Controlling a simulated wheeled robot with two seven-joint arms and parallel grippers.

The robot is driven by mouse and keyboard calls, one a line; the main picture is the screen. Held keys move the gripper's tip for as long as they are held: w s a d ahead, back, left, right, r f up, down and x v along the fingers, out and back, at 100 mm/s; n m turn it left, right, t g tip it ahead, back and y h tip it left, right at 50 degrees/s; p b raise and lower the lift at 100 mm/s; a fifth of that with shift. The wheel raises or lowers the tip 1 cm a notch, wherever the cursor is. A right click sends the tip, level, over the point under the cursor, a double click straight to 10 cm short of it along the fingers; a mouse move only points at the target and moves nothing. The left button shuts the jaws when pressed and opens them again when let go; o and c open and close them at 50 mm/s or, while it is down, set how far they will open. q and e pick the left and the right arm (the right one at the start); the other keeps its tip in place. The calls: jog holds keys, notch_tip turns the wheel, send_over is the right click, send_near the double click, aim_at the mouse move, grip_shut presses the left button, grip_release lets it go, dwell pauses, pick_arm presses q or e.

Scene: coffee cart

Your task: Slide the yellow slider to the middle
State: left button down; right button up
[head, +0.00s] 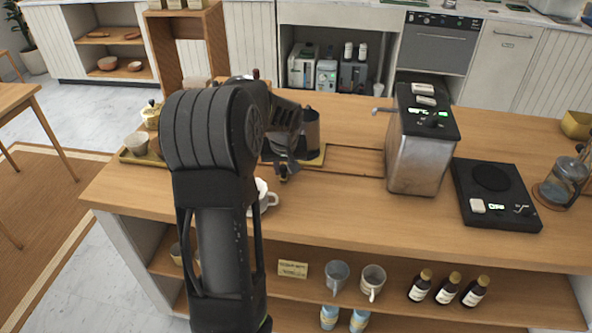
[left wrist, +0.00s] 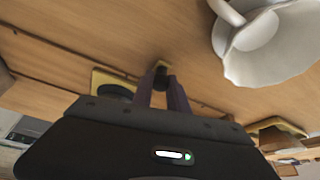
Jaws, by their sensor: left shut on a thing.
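The yellow slider (head: 317,161) is a flat yellow plate on a straight grooved track (head: 357,160) in the wooden counter. It sits toward the left of the track, with a dark cylindrical container (head: 311,128) on it. My left gripper (head: 284,174) is low at the slider's near left side. In the left wrist view the fingers (left wrist: 163,85) are closed around a small dark knob with yellow beside it, and the yellow plate (left wrist: 97,79) shows to the left. The gripper partly hides the slider. My right gripper is out of view.
A metal machine (head: 417,150) stands at the track's right end, with a black hot plate (head: 495,195) beyond. A tray (head: 150,159) lies left.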

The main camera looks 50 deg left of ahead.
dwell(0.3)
pick_arm(q)
jog(key=c, duration=1.3)
grip_release()
jog(key=shift+r, duration=0.1)
jog(key=v, duration=0.7)
jog(key=shift+r, duration=0.3)
jog(key=shift+s+d, duration=0.1)
jog(key=shift+s, duration=0.05)
